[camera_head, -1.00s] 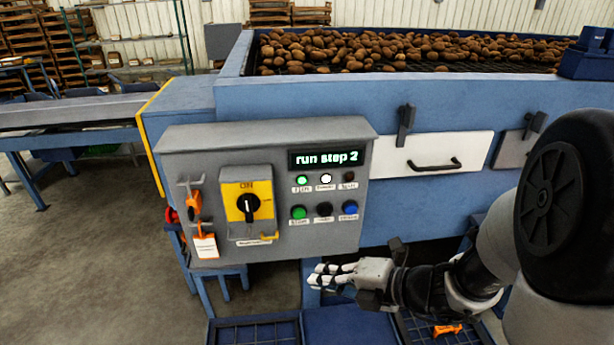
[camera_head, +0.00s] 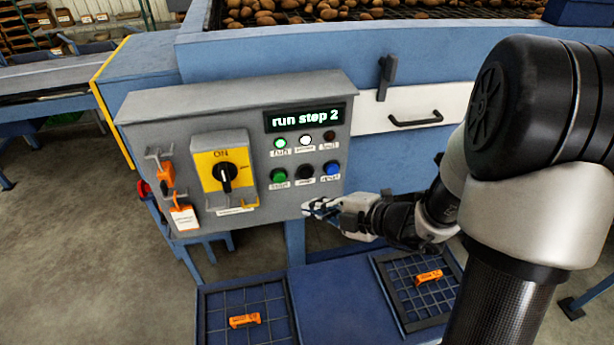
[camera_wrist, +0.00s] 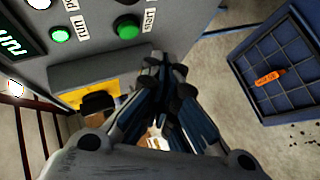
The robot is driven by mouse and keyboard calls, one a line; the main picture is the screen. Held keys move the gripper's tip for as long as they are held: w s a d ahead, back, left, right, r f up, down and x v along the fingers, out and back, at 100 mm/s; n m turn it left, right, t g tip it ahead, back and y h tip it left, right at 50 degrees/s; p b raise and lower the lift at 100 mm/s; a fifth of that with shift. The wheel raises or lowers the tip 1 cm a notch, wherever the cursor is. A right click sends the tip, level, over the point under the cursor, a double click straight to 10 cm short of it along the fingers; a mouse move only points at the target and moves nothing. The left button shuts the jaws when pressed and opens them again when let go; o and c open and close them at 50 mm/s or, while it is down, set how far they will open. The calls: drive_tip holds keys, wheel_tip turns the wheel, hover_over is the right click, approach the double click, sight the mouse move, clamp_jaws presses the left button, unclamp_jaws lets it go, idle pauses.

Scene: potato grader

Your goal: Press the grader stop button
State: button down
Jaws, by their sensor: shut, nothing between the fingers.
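The grey control panel (camera_head: 235,110) has a row of three buttons: green (camera_head: 278,176), black (camera_head: 305,172) and blue (camera_head: 332,168). Their labels are too small to read surely, so I cannot tell which one is stop. My gripper (camera_head: 308,208) is shut and empty, its fingers pointing left, just below the button row near the panel's lower right edge. I cannot tell whether it touches the panel. In the wrist view the shut fingers (camera_wrist: 163,62) lie below the green button (camera_wrist: 127,27); the black and blue buttons are not clearly visible there.
A display (camera_head: 305,117) reads "run stop 2" above lit green and white lamps. A rotary switch (camera_head: 226,176) on a yellow plate and orange tags (camera_head: 184,218) are at the left. A red part (camera_head: 142,188) sits beside the panel. Grid trays (camera_head: 203,315) lie below.

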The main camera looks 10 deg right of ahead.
sight(306, 174)
drive_tip(key=w, duration=0.7)
drive_tip(key=shift+w+p, duration=0.15)
drive_tip(key=shift+p, duration=0.2)
idle(1.1)
drive_tip(key=shift+w, duration=0.3)
drive_tip(key=shift+w+p, duration=0.5)
drive_tip(key=shift+p, duration=0.05)
idle(0.7)
drive_tip(key=shift+s, duration=0.95)
